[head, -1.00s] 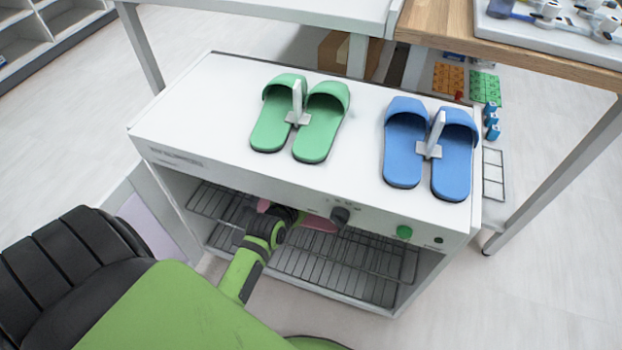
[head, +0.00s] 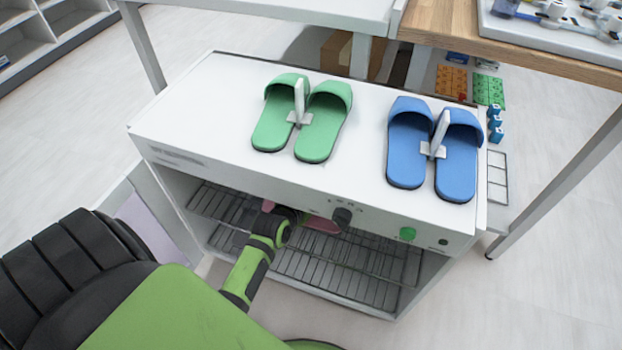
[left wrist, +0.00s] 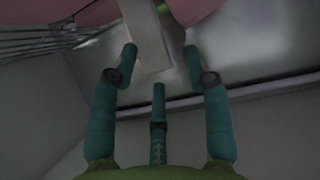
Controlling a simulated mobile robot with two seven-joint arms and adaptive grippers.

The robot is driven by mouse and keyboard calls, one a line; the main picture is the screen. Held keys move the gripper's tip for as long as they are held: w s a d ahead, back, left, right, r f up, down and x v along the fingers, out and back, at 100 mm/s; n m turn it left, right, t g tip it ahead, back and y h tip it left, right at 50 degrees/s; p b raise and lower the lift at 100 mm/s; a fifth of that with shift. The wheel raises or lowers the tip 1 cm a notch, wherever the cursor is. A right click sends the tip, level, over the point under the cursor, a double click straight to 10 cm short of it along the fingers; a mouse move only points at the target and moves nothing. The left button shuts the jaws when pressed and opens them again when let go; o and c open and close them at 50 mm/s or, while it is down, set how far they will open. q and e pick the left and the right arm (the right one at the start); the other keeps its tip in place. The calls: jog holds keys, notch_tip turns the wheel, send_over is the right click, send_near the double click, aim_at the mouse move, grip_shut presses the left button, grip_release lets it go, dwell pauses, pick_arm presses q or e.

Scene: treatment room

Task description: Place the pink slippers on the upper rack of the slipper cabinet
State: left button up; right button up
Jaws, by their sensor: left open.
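The slipper cabinet (head: 225,105) is white, with an open front and wire racks inside. The pink slippers (head: 322,224) show only in part at the upper rack (head: 210,201), under the cabinet's front panel. In the left wrist view the pink slippers (left wrist: 97,11) lie at the top edge, with a white holder (left wrist: 146,38) between them. My left gripper (left wrist: 160,51) is open, its fingers apart on either side of the holder's lower end. In the head view the fingertips are hidden by the cabinet. My right gripper is not in view.
Green slippers (head: 325,128) and blue slippers (head: 407,150) stand on the cabinet top, each pair with a white upright holder. A lower rack (head: 330,280) looks empty where visible. A wooden-topped table (head: 520,60) stands behind at right. Open floor lies right of the cabinet.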

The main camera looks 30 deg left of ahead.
pick_arm(q)
jog(key=shift+s+r, duration=0.1)
jog(key=shift+r, duration=0.05)
jog(key=s+d+r+p, duration=0.2)
jog(key=s+p, duration=0.2)
jog(key=s, duration=1.2)
jog(key=s+d+f+m+g+h, duration=0.1)
jog(key=s+d+f+m+g, duration=0.1)
jog(key=s+d+f+g, duration=0.2)
jog(key=s+d+f+m+g+h, duration=0.1)
jog(key=s+d+f+m+g, duration=0.2)
jog(key=f, duration=0.7)
jog(key=s+d+g, duration=0.1)
jog(key=g, duration=0.1)
jog(key=shift+d+f+g, duration=0.3)
jog(key=shift+f+g, duration=0.05)
jog(key=shift+g, duration=0.05)
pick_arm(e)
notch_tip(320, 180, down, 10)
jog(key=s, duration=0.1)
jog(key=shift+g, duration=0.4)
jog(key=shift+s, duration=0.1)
